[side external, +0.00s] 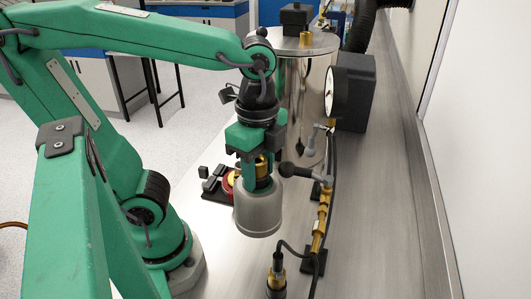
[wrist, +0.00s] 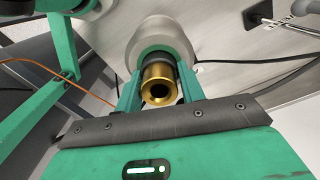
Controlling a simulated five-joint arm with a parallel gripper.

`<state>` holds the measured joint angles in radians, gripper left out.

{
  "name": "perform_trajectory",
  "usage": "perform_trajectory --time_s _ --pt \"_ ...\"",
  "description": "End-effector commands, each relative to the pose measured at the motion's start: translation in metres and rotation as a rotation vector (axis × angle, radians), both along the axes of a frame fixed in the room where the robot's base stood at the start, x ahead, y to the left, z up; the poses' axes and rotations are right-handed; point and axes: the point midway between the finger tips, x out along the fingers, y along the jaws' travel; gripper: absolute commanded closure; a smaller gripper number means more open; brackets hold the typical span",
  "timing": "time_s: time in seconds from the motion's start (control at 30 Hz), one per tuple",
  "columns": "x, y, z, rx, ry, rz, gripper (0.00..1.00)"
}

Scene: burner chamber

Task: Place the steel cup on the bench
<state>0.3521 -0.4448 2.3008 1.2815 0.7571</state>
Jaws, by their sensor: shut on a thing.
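The steel cup (side external: 258,212) is a grey cylinder below my gripper (side external: 257,174), standing roughly upright, with a brass and black fitting (side external: 263,167) on top. The steel bench (side external: 385,225) lies beneath and to the right. I cannot tell whether the cup's base touches the bench.
A brass valve line (side external: 320,222) with a black hose runs right of the cup. A brass-topped burner part (side external: 277,277) stands in front. A black and red device (side external: 222,184) is close on the left. A large steel chamber (side external: 312,90) and a dial gauge (side external: 345,92) stand behind.

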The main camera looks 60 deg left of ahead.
Motion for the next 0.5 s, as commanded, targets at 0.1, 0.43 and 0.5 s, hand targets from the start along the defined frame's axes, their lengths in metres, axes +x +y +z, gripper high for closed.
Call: perform_trajectory --time_s 0.1,0.43,0.5 --pt "-0.011 -0.010 -0.004 0.000 -0.001 -0.068 1.00" --pt "-0.036 -0.028 -0.016 0.000 -0.001 -0.203 1.00" --pt "-0.038 -0.029 -0.017 -0.001 -0.001 -0.218 1.00"
